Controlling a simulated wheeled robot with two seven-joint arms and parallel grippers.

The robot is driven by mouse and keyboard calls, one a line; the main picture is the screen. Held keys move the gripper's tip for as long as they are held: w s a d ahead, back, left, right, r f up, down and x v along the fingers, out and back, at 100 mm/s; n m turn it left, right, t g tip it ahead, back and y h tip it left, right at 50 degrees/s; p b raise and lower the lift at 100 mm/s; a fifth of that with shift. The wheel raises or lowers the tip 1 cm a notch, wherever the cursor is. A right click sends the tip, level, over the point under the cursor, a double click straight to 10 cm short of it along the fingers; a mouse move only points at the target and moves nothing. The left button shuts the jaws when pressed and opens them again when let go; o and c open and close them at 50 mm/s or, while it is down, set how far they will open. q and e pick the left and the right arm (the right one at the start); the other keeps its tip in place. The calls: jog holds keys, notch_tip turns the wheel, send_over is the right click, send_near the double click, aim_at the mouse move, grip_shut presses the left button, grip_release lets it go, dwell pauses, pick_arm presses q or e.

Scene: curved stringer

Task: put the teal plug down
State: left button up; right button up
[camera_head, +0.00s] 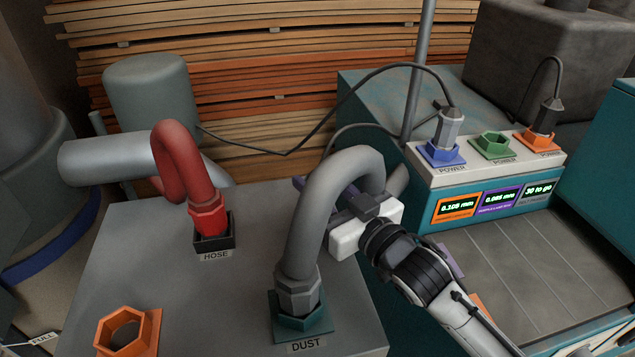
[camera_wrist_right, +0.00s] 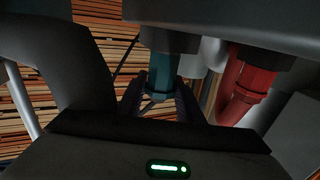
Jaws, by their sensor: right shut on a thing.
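The teal plug (camera_wrist_right: 162,72) shows in the right wrist view between the two dark fingers of my right gripper (camera_wrist_right: 160,102). Its top end in that picture meets a dark collar (camera_wrist_right: 168,40); I cannot tell whether it is seated in it. In the head view the plug is hidden behind the grey arched hose (camera_head: 318,205). My right gripper (camera_head: 348,198) also reaches in behind that hose from the right, with its white body (camera_head: 372,232) showing. It is shut on the plug. My left gripper is not in view.
The grey hose stands close beside my right gripper, in a teal socket (camera_head: 302,322) labelled DUST. A red hose (camera_head: 180,165) stands in a black socket (camera_head: 215,233) labelled HOSE. An orange socket (camera_head: 128,332) is empty. The grey top (camera_head: 165,265) between them is clear.

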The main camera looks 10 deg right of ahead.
jog(key=shift+f, duration=0.1)
jog(key=o, duration=1.1)
jog(key=shift+o, duration=0.2)
jog(key=v, duration=1.2)
